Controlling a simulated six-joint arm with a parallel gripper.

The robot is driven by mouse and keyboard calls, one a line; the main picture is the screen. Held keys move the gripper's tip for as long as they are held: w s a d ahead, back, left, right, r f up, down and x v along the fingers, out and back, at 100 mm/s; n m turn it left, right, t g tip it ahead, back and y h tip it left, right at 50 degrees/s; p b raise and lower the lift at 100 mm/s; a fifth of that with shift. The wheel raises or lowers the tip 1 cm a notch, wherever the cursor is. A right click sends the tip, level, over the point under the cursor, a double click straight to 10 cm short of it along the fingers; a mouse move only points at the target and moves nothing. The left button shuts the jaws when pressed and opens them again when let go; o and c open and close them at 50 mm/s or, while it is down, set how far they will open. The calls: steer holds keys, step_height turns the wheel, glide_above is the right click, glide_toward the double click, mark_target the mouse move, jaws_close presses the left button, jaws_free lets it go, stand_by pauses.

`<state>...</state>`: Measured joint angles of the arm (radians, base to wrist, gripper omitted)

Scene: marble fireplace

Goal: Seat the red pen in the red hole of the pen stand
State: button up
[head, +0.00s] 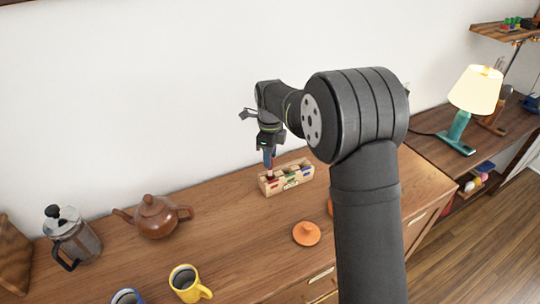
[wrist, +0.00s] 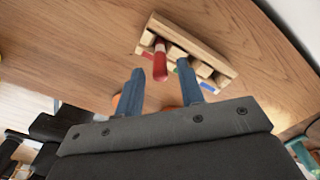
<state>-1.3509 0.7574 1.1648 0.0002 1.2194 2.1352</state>
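The wooden pen stand (head: 292,181) sits on the wooden tabletop near the wall. It has coloured marks along its side and also shows in the wrist view (wrist: 205,57). The red pen (wrist: 160,66), with a pale band, stands in the stand's end hole beside the red mark (wrist: 147,55). Its lower end is hidden inside the stand. My gripper (wrist: 162,84) is open above the stand, its two blue fingers apart. The pen's top lies between the fingers in the wrist view, with a gap on both sides. In the head view, my gripper (head: 268,160) is directly over the pen.
A brown teapot (head: 155,216) and a French press (head: 71,237) stand to the left. A yellow mug (head: 187,284) and a blue mug (head: 126,297) are at the front. An orange lid-like object (head: 306,233) lies before the stand. A lamp (head: 470,100) stands at right.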

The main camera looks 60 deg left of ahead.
step_height(320, 180, up, 12)
stand_by(0.4)
step_height(320, 180, down, 12)
steer(key=shift+r, duration=1.85)
steer(key=shift+f, duration=0.1)
